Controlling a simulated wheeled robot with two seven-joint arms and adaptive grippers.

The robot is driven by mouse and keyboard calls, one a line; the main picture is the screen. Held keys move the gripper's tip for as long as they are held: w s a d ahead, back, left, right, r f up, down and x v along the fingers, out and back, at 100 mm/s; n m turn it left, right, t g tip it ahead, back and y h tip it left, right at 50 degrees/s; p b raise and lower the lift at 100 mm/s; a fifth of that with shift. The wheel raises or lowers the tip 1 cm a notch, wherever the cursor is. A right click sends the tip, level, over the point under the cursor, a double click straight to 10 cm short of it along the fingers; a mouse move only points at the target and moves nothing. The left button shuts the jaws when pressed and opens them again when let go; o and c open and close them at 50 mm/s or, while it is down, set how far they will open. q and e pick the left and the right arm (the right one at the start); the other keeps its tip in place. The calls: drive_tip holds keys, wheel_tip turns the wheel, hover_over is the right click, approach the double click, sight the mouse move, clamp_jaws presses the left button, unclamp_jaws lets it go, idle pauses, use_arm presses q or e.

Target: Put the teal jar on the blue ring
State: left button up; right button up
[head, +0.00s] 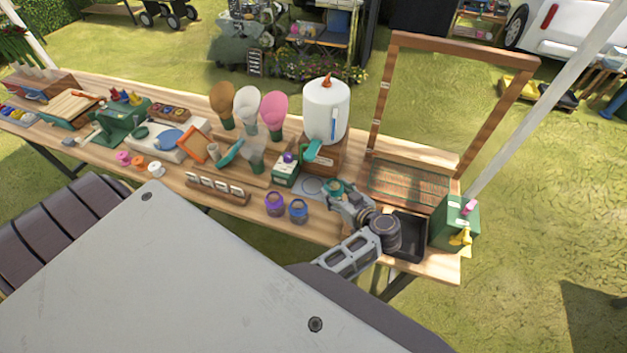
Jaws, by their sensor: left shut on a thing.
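The teal jar (333,187) is near the front of the wooden table, in the jaws of my left gripper (338,195). The gripper is shut on it, and the gripper partly hides it. A grey-blue mat with a round ring mark (313,186) lies just left of the jar; its colour is hard to tell at this size. I cannot tell whether the jar touches the mat or is held above it. My right gripper is not in view.
A purple jar (274,203) and a blue jar (298,211) stand at the front edge, left of my gripper. A white dispenser (325,112) stands behind. A black tray (407,242) and a green box (455,225) are to the right.

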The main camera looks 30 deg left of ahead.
use_arm(q)
drive_tip(key=shift+f+b+x, duration=0.2)
drive_tip(key=shift+b+x, duration=0.65)
drive_tip(key=shift+x, duration=1.6)
drive_tip(key=shift+f+b+x, duration=0.25)
drive_tip(key=shift+b+x, duration=0.55)
drive_tip(key=shift+x, duration=1.7)
drive_tip(key=shift+w+a+f+b, duration=0.2)
drive_tip(key=shift+a+b, duration=0.1)
drive_tip(key=shift+b, duration=0.1)
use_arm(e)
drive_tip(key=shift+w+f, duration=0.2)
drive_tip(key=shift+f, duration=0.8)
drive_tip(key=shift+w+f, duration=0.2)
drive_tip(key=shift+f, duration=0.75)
use_arm(q)
drive_tip(key=shift+r, duration=0.1)
drive_tip(key=shift+f+b+x, duration=0.25)
drive_tip(key=shift+b+x, duration=1.1)
drive_tip(key=shift+x, duration=0.2)
drive_tip(key=shift+w+a+f+b, duration=0.25)
drive_tip(key=shift+a+f+b, duration=0.3)
drive_tip(key=shift+b, duration=0.55)
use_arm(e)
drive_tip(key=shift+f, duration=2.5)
use_arm(q)
drive_tip(key=shift+f, duration=0.1)
